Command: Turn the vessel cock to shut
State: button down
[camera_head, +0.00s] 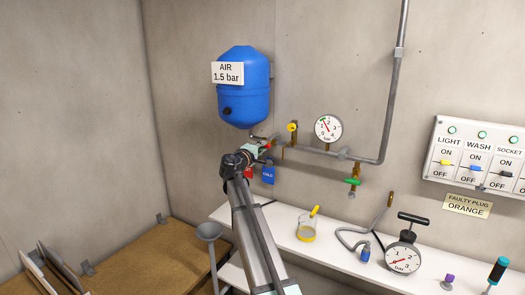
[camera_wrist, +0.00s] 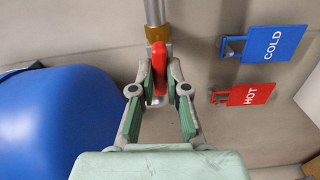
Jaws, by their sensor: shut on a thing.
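The blue pressure vessel (camera_head: 243,92), labelled AIR 1.5 bar, hangs on the wall in the head view. It also fills the left of the wrist view (camera_wrist: 58,120). The vessel cock has a brass body (camera_wrist: 158,34) on a grey pipe. Its red lever (camera_wrist: 160,70) points roughly in line with that pipe in the wrist view. My gripper (camera_wrist: 159,78) is shut on the red lever, one finger on each side. In the head view my gripper (camera_head: 262,150) is below the vessel and largely hides the cock.
COLD (camera_wrist: 268,44) and HOT (camera_wrist: 250,95) tags hang beside the cock. A yellow-handled valve (camera_head: 292,127), a wall gauge (camera_head: 328,128) and a green-handled valve (camera_head: 353,181) are to the right. A white shelf (camera_head: 285,222) below holds a jar and a pump.

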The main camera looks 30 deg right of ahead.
jog(key=shift+f+m+b, duration=0.1)
jog(key=shift+m+b, duration=1.4)
jog(key=shift+b, duration=1.6)
jog(key=shift+m+b, duration=0.4)
jog(key=shift+b, duration=0.15)
jog(key=shift+m+b, duration=0.3)
jog(key=shift+b, duration=0.55)
jog(key=shift+m+b, duration=1.8)
jog(key=shift+b, duration=1.8)
jog(key=shift+m+b, duration=1.8)
jog(key=shift+b, duration=1.6)
jog(key=shift+r+m+b, duration=0.2)
jog(key=shift+m+b, duration=0.5)
jog(key=shift+b, duration=0.3)
